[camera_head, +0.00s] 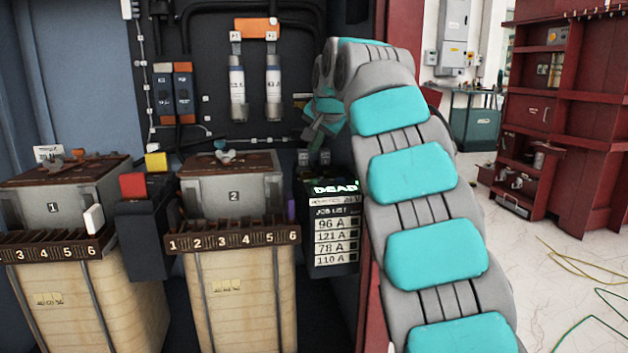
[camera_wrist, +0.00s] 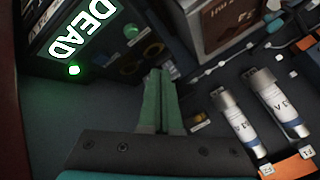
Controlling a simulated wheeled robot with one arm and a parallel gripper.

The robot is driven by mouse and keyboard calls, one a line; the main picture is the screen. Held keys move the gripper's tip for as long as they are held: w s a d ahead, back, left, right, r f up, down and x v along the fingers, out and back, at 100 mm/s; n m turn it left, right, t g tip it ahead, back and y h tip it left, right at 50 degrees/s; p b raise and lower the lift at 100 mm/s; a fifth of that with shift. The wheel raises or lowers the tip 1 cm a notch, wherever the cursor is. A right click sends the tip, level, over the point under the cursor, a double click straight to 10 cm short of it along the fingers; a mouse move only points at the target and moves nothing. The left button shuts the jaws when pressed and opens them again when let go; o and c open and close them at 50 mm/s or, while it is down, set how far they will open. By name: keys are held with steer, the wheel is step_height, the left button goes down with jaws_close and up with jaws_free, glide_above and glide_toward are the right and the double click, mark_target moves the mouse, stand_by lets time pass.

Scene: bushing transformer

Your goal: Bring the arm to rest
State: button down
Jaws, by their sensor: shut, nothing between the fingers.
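My arm, grey with teal pads, rises on the right of the head view and bends over into the dark cabinet. My gripper (camera_head: 308,157) points down just above the black display box (camera_head: 334,232), which reads "DEAD" over a job list. In the wrist view my gripper (camera_wrist: 158,82) shows its green fingers together, with nothing between them. The lit DEAD screen (camera_wrist: 80,30) is at the upper left there, with a green light below it. A green button (camera_wrist: 131,31) and a dark knob lie just beyond the fingertips. I cannot tell whether the fingers touch the box.
Two numbered transformers, 1 (camera_head: 53,207) and 2 (camera_head: 233,196), stand left of the box. Two white fuse cylinders (camera_head: 237,92) hang on the back panel. The red cabinet edge (camera_head: 371,300) is close beside my arm. Open floor (camera_head: 560,270) lies to the right.

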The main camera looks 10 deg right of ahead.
steer(key=shift+s, duration=0.1)
steer(key=s+f+g, duration=0.1)
steer(key=s+f, duration=0.1)
steer(key=s, duration=0.1)
steer(key=s+d+f, duration=0.1)
steer(key=s+f, duration=0.1)
steer(key=s, duration=0.1)
steer(key=s+d+f+g+h, duration=0.1)
steer(key=s+f, duration=0.1)
steer(key=s, duration=0.1)
steer(key=shift+d+g+p, duration=0.25)
steer(key=shift+g+p, duration=0.05)
steer(key=shift+p, duration=0.1)
steer(key=s+f+n+g, duration=0.2)
steer(key=s+f, duration=0.6)
steer(key=s, duration=0.6)
steer(key=s+a+f+n+g+p, duration=0.1)
steer(key=s+f+n+g, duration=0.2)
steer(key=s+f, duration=0.6)
steer(key=s+a+f+n+g, duration=0.1)
steer(key=s+f, duration=0.7)
steer(key=s, duration=1.3)
steer(key=shift+s+a+f+n+g+p, duration=0.2)
steer(key=shift+f+n+g+p, duration=0.15)
steer(key=shift+n+g, duration=0.7)
